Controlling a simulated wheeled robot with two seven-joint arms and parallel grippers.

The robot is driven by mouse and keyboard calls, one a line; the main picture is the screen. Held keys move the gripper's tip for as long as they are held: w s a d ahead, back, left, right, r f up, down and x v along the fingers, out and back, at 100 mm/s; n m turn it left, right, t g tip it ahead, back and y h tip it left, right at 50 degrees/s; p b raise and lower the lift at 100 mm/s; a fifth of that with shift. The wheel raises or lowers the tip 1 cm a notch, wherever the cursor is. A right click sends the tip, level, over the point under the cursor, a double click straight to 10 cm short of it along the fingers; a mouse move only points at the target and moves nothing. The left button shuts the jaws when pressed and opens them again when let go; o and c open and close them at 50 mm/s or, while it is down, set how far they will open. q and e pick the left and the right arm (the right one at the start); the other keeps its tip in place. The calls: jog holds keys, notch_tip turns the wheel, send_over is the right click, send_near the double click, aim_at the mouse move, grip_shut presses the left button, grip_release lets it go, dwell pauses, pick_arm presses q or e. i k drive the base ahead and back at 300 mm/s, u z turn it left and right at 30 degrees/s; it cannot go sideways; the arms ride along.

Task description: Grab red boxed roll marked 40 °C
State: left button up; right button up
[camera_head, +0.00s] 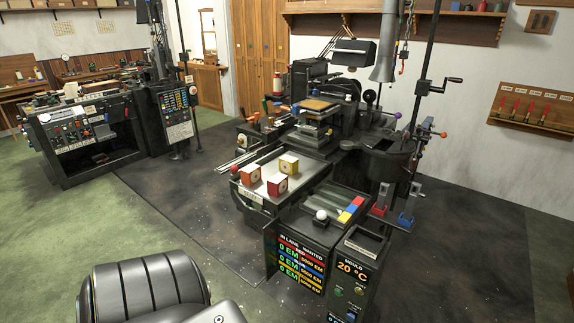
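Three small boxes with pale faces and a dark round mark sit on the flat metal tray (312,177) of the black machine in the middle. A red box (250,174) stands at the left of the group. A yellow-topped box (289,163) is behind and to the right. Another reddish box (277,185) stands in front. The boxes are too small for me to read any temperature mark. The machine's display (354,268) shows "MOULD 20 °C". Neither of my grippers is in view.
A black ribbed seat-like form (145,290) fills the bottom left. A control panel (302,262) stands in front of the tray. Red and blue holders (394,206) hang at the machine's right. Another black machine (85,135) stands at the left.

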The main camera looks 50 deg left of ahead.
aim_at(277, 185)
jog(key=u, duration=0.45)
jog(key=i, duration=0.75)
jog(key=u, duration=0.6)
